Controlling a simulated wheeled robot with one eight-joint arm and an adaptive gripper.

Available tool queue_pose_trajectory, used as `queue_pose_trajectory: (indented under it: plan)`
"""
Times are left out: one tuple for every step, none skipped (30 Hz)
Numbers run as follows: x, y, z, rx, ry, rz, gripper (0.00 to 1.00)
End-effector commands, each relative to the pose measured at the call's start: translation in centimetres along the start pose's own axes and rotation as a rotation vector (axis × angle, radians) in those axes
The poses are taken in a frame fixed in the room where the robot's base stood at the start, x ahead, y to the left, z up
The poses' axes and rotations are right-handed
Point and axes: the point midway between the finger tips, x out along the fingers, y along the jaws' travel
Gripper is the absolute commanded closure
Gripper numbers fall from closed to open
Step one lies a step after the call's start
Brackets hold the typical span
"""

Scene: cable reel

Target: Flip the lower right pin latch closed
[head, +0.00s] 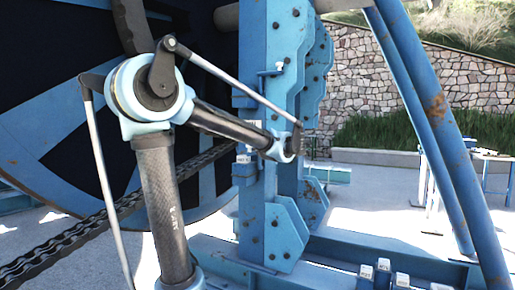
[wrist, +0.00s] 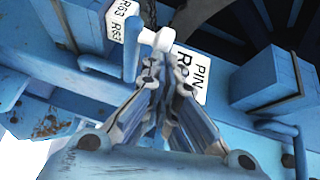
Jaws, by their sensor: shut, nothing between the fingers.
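In the wrist view my gripper (wrist: 168,82) is shut and empty, its fingertips close together. Just beyond the tips is the pin latch, with a white knob (wrist: 165,40) on a short pale stem and an upright blue bar (wrist: 131,48) to its left. The tips look very near the knob; I cannot tell whether they touch. A white label reading PIN R (wrist: 198,72), partly covered by the fingers, lies right of the knob. In the head view the gripper cannot be made out beyond my arm's wrist, beside the blue post (head: 252,215).
Another white label, R53 (wrist: 118,18), is at the top of the wrist view. A blue block (wrist: 268,78) stands to the right. In the head view the large reel (head: 60,150) and a chain (head: 75,235) are left, and slanted blue beams (head: 440,130) are right.

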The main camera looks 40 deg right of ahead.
Motion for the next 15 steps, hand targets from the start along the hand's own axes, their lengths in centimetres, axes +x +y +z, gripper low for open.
queue_pose_trajectory:
  plan:
    - [0.0, 0.0, -0.1, 0.0, 0.0, 0.0, 1.0]
    - [-0.1, 0.0, -0.1, 0.0, 0.0, 0.0, 1.0]
    - [-0.2, 0.0, -0.2, 0.0, -0.001, 0.0, 1.0]
    - [-0.3, 0.0, -0.3, 0.0, -0.001, 0.0, 1.0]
    - [-0.4, 0.0, -0.5, 0.0, -0.001, 0.0, 1.0]
    - [-0.6, -0.1, -0.7, -0.001, -0.002, 0.0, 1.0]
    - [-0.8, -0.1, -0.9, -0.001, -0.003, 0.0, 1.0]
    - [-0.9, -0.1, -1.1, -0.001, -0.005, 0.0, 1.0]
    - [-1.2, -0.1, -1.5, -0.001, -0.007, 0.0, 1.0]
    - [-1.4, -0.1, -1.7, -0.002, -0.01, 0.0, 1.0]
    - [-1.6, -0.2, -1.9, -0.002, -0.011, 0.0, 1.0]
    - [-2.4, -0.2, -1.7, -0.002, -0.01, 0.0, 1.0]
    - [-2.9, -0.2, -1.6, -0.002, -0.011, 0.0, 1.0]
    - [-3.4, -0.2, -1.6, -0.002, -0.011, 0.0, 1.0]
    - [-4.0, -0.2, -1.5, -0.002, -0.011, 0.0, 1.0]
